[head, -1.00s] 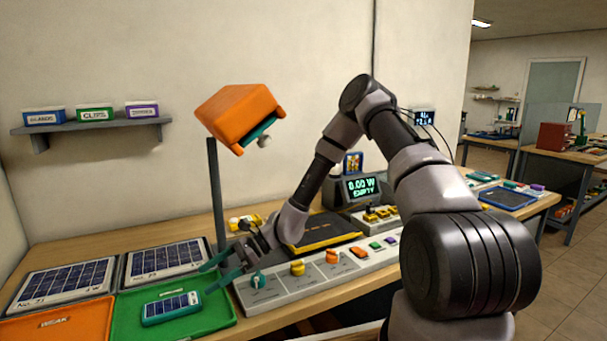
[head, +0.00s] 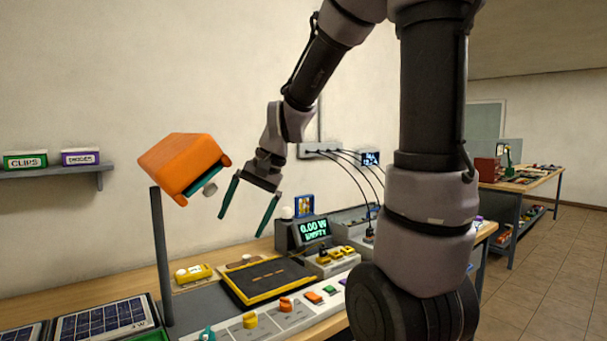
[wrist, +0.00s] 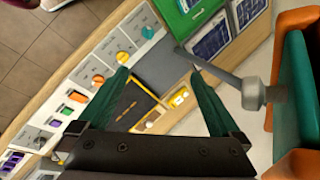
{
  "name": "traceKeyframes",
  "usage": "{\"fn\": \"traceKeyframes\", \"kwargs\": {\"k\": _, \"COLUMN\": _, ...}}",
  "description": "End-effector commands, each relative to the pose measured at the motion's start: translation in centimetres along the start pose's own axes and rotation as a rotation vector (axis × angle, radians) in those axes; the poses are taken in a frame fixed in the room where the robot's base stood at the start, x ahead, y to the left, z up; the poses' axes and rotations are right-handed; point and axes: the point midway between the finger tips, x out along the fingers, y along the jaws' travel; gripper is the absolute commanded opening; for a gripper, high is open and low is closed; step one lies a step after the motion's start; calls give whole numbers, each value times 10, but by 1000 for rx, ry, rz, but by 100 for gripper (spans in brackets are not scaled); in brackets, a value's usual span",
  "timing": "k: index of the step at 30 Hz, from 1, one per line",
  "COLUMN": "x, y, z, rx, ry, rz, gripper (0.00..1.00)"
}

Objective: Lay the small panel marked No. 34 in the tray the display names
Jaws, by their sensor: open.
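My gripper (head: 241,226) is open and empty, raised above the bench beside the orange lamp head; its two teal fingers also show in the wrist view (wrist: 160,75). The display (head: 314,230) reads "0.00 W EMPTY" and names no tray that I can read. The black test bed with a yellow edge (head: 268,281) lies bare below my gripper. The green tray (wrist: 197,25) is at the top of the wrist view, with part of a small panel (wrist: 188,5) in it, cut off by the frame. No number on that small panel is readable.
The orange lamp head (head: 183,163) on a dark post (head: 161,255) is close left of my gripper. Large panels (head: 105,320) lie at the lower left. A row of knobs and switches (head: 285,312) lines the bench front. A shelf (head: 60,174) holds labelled boxes.

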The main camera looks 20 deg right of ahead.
Motion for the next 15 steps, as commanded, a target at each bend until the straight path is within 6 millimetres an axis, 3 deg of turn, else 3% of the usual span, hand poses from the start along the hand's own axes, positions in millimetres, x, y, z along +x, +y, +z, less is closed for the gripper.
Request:
{"fn": "traceKeyframes", "kwargs": {"k": 1, "x": -19, "y": 4, "z": 3, "rx": -30, "ry": 50, "rz": -1, "gripper": 100}}
{"fn": "traceKeyframes", "kwargs": {"k": 9, "x": -108, "y": 45, "z": 28, "rx": -169, "ry": 303, "rz": 14, "gripper": 100}}
{"fn": "traceKeyframes", "kwargs": {"k": 15, "x": -145, "y": 70, "z": 43, "rx": -222, "ry": 424, "rz": 18, "gripper": 100}}
